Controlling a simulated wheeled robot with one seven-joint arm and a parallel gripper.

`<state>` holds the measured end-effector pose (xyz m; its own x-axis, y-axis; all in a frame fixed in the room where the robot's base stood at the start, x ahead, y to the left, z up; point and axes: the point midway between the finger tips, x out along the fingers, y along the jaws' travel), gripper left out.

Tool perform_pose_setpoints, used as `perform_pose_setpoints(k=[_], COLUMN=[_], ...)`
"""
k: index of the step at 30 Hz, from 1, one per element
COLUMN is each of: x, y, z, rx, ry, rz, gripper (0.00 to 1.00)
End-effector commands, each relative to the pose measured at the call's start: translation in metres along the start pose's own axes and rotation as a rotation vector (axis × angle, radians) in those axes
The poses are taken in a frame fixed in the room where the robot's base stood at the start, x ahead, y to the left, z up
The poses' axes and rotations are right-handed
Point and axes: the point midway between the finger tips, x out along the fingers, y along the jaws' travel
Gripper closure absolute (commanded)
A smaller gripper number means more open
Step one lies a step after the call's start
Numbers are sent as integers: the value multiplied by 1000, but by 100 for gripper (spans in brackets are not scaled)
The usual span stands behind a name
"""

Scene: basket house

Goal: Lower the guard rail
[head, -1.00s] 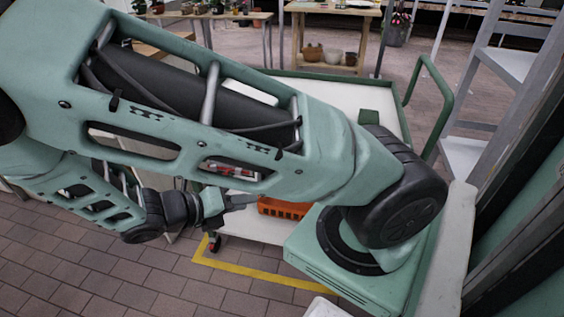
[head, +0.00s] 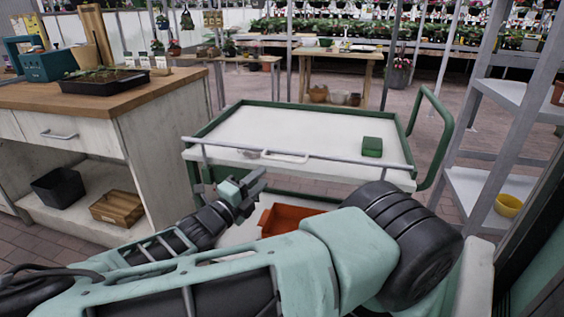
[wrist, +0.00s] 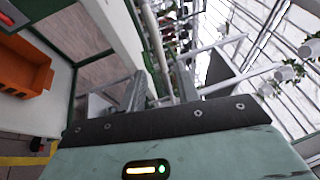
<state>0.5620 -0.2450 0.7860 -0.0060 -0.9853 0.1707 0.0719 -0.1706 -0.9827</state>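The guard rail (head: 340,159) is a thin grey bar along the near side of the cart's (head: 232,128) top. It stands raised a little above the tray edge. A pale handle (head: 285,155) shows near its middle. My gripper (head: 262,180) is in front of the cart, left of centre, just below the rail in the picture. Its fingers are apart and nothing is between them in the head view. In the wrist view my gripper (wrist: 162,88) also shows open, with a pale bar (wrist: 156,40) beyond the gap. I cannot tell whether it touches.
A green block (head: 372,147) lies on the cart top and an orange bin (head: 285,218) sits on the shelf below. A wooden-topped counter (head: 150,85) stands left. A grey shelf rack (head: 480,195) and the cart's green push handle (head: 440,130) are at right.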

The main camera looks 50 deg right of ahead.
Motion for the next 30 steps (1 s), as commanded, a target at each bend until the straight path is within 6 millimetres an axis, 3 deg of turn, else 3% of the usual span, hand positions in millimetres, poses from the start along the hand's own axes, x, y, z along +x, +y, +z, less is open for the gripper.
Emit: perform_pose_setpoints(k=[9,15,28,30], x=[65,90,99,98], y=[0,0,0,0], z=[-1,-1,0,0], rx=[-1,0,0,0], ry=[3,2,1,1], rz=[-4,-2,1,1], gripper=[68,68,68,87])
